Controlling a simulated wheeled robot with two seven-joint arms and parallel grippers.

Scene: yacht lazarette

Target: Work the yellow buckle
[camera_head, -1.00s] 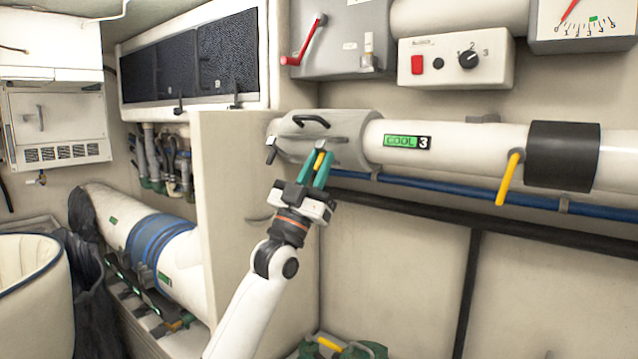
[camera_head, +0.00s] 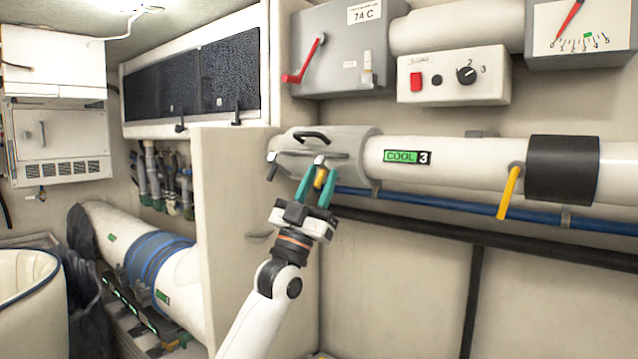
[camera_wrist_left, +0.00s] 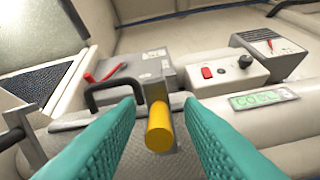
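The yellow buckle (camera_head: 320,179) is a short yellow grip on a grey metal latch, at the grey sleeve (camera_head: 352,150) around the white pipe. In the left wrist view the yellow buckle (camera_wrist_left: 159,127) stands between the two teal fingers. My left gripper (camera_head: 317,188) is open around it, and in the left wrist view the gripper (camera_wrist_left: 160,135) shows a gap on both sides of the yellow grip. In the head view the fingers partly hide the buckle. My right gripper is not in view.
A black handle (camera_head: 311,136) sits on top of the sleeve, close to the fingertips. A second yellow lever (camera_head: 510,192) hangs from the pipe further right. A blue pipe (camera_head: 440,200) runs below. A cream panel (camera_head: 236,220) stands left of my arm.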

